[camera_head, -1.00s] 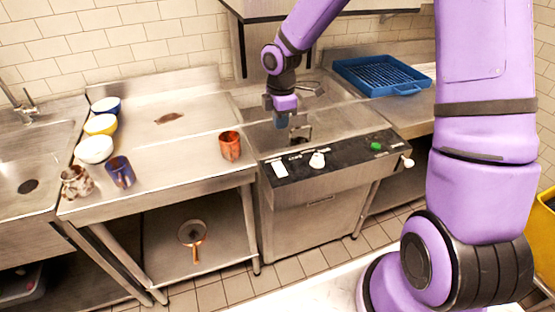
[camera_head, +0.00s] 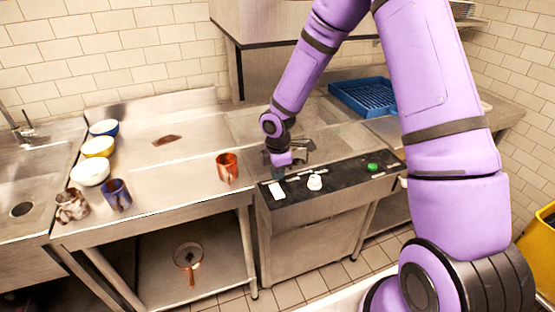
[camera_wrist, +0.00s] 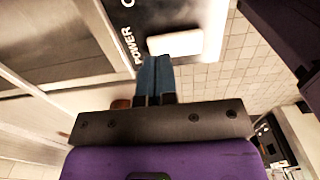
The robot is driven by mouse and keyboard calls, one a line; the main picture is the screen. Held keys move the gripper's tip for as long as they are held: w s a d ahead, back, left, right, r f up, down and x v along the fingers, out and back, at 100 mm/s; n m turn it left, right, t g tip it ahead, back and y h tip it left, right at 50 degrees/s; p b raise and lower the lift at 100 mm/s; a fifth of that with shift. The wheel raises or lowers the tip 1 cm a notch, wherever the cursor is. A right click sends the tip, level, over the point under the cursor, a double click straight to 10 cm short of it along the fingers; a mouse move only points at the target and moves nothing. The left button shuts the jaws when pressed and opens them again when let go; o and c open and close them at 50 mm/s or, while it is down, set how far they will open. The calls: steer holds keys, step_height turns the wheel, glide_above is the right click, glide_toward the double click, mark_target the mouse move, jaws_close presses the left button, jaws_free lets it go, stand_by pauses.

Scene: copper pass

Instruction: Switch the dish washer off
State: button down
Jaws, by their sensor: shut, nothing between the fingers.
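The dishwasher (camera_head: 312,240) is a steel unit with a black control panel (camera_head: 345,178) along its front top edge. A white rocker switch (camera_head: 276,190) sits at the panel's left end. In the wrist view the switch (camera_wrist: 176,42) is a white rectangle beside the printed word POWER. My gripper (camera_head: 279,175) is just above and behind the switch, pointing down. In the wrist view its blue fingers (camera_wrist: 155,66) are shut together, empty, with their tips close to the switch's near edge. I cannot tell whether they touch it, nor which way the switch is set.
The panel also has a white knob (camera_head: 315,182) and a green button (camera_head: 372,167). An orange cup (camera_head: 227,167) stands on the counter to the left, with bowls and mugs farther left. A blue rack (camera_head: 362,97) lies behind to the right.

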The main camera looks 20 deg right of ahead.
mark_target(279, 188)
steer(key=shift+f, duration=1.65)
steer(key=shift+f, duration=0.2)
steer(key=shift+s, duration=0.1)
steer(key=shift+s+r, duration=0.4)
steer(key=shift+s, duration=0.2)
